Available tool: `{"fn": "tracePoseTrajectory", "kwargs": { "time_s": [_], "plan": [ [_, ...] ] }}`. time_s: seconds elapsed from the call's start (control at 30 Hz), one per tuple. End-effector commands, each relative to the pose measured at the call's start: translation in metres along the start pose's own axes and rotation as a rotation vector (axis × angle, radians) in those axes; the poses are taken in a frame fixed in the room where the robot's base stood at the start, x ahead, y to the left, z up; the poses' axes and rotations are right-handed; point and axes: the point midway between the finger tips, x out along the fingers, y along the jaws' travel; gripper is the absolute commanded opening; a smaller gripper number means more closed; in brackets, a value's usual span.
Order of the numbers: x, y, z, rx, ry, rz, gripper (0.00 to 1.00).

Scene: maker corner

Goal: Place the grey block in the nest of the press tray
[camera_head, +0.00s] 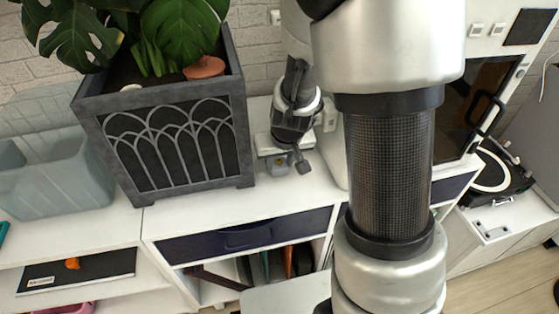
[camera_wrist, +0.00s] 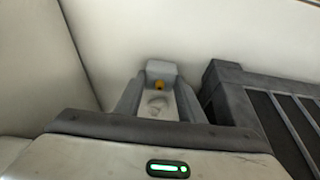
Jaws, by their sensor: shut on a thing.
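My gripper (camera_head: 291,158) is low over the white cabinet top, right of the planter, and points down. It is shut on the grey block (camera_head: 303,167), a small dark-grey piece at its fingertips. In the wrist view the gripper (camera_wrist: 158,92) shows with a light-grey piece (camera_wrist: 162,68) at the far end of its fingers and a yellow spot just below it. A small blue-grey piece with a yellow mark (camera_head: 278,169) is beside the fingertips in the head view. A white low part (camera_head: 266,145) is behind the gripper. I cannot make out the tray's nest.
A grey planter (camera_head: 247,150) with a large-leaved plant stands close left of my gripper; its dark edge (camera_wrist: 225,85) is close in the wrist view. A translucent bin (camera_head: 45,185) is farther left. A white upright panel is right of the gripper. The cabinet's front edge is near.

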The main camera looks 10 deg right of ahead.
Motion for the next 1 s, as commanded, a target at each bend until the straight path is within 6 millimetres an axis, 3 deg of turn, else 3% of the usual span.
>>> {"fn": "tracePoseTrajectory", "kwargs": {
  "time_s": [0.17,0.2,0.3,0.67,0.77,1.0],
  "plan": [
    [0.004,0.0,0.002,0.0,0.0,0.0,0.13],
    [0.003,0.0,0.001,-0.001,0.0,0.0,0.39],
    [0.003,0.0,0.001,-0.001,0.0,0.0,0.54],
    [-0.003,0.0,-0.001,0.0,0.0,0.0,0.54],
    [-0.016,0.0,-0.003,-0.002,0.002,0.0,0.54],
    [-0.07,-0.001,-0.004,-0.003,0.002,-0.002,0.54]
  ]
}}
